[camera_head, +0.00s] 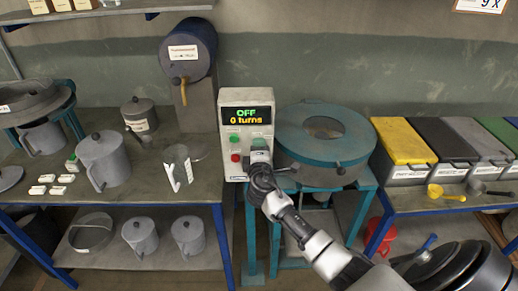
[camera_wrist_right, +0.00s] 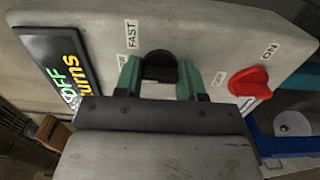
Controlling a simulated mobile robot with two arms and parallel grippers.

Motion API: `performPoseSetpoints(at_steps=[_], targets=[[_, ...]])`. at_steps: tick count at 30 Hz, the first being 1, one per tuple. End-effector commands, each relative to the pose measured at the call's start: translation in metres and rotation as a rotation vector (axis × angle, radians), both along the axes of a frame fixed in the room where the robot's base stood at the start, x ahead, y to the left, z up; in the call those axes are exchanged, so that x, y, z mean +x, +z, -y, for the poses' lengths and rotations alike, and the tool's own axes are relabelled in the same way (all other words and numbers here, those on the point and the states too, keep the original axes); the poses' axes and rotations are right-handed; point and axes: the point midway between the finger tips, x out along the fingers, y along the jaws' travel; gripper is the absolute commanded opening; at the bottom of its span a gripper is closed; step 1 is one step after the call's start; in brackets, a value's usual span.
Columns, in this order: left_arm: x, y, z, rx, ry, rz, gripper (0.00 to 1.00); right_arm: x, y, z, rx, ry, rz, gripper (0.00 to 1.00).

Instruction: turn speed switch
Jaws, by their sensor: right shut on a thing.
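The grey control box (camera_head: 232,105) stands upright on the stand. Its display (camera_head: 247,116) reads "OFF" and "0 turns". The speed switch (camera_wrist_right: 158,62) is a black knob on the box's face, with a "FAST" label beside it; another label is partly hidden by a finger. My right gripper (camera_head: 259,155) is at the lower right of the box face and covers the switch in the head view. In the wrist view its green fingers (camera_wrist_right: 159,80) are on both sides of the black knob, shut on it. My left gripper is not in view.
A red knob (camera_wrist_right: 249,82) with "ON" and "OFF" labels sits close to my right finger. A round teal machine (camera_head: 330,135) stands right of the box. Lidded bins (camera_head: 405,140) are further right. Jugs (camera_head: 104,160) and a clear beaker (camera_head: 178,165) stand on the left table.

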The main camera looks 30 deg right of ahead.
Motion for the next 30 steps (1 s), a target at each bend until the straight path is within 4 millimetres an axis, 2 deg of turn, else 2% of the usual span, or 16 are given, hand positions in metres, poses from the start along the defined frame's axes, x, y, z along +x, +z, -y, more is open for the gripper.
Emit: performPoseSetpoints(at_steps=[16,17,21,30], targets=[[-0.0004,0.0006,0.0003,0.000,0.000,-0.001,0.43,-0.0004,-0.0017,-0.0001,-0.021,-0.001,-0.016,0.16],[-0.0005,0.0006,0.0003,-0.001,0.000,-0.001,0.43,-0.0004,-0.0017,-0.0001,-0.021,-0.001,-0.016,0.44],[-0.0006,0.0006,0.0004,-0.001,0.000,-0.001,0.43,-0.0003,-0.0013,-0.0001,-0.020,0.000,-0.015,0.64],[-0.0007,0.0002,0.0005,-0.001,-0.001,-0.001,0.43,-0.0015,-0.0008,-0.0010,-0.019,0.000,-0.013,0.64]])
